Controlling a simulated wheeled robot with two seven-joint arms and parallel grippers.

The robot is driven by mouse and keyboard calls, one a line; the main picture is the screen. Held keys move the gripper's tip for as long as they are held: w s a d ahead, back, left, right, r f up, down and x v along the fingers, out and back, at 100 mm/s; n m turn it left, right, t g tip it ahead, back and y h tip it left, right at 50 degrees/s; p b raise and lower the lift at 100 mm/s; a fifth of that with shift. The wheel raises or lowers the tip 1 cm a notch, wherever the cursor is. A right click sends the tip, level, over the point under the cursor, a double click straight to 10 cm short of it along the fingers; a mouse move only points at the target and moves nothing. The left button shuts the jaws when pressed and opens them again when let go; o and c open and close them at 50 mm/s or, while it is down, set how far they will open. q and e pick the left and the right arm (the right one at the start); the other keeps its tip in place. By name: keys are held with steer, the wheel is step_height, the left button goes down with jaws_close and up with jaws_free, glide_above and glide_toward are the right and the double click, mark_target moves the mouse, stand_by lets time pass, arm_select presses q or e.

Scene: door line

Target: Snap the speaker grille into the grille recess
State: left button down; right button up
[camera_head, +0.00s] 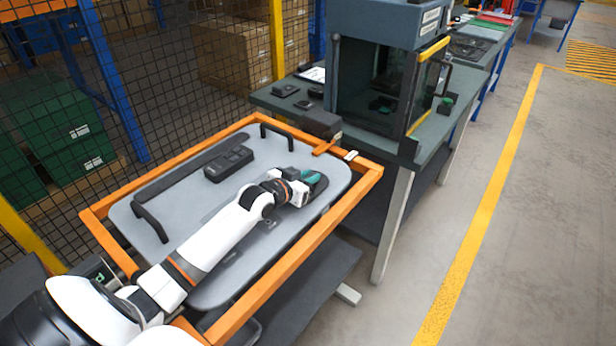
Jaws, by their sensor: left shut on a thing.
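The grey door panel (215,277) lies in an orange frame (268,295). My left gripper (306,189) is over the panel's right end and shut on a small dark and teal piece (317,181), which looks like the speaker grille. The piece is at or just above the panel surface; I cannot tell if it touches. The grille recess cannot be made out; the gripper and the piece cover that area. My right gripper is not in view.
A black switch block (229,163) and a long dark armrest strip (180,178) lie on the panel. A workbench with an open-fronted cabinet (375,50) stands behind. Wire fencing (190,60) is at left; floor is clear at right.

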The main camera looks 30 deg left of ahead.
arm_select(q)
steer(key=shift+f, duration=0.3)
steer(key=c, duration=1.2)
jaws_free()
steer(key=shift+r, duration=0.1)
steer(key=b+v, duration=0.1)
steer(key=v, duration=1.1)
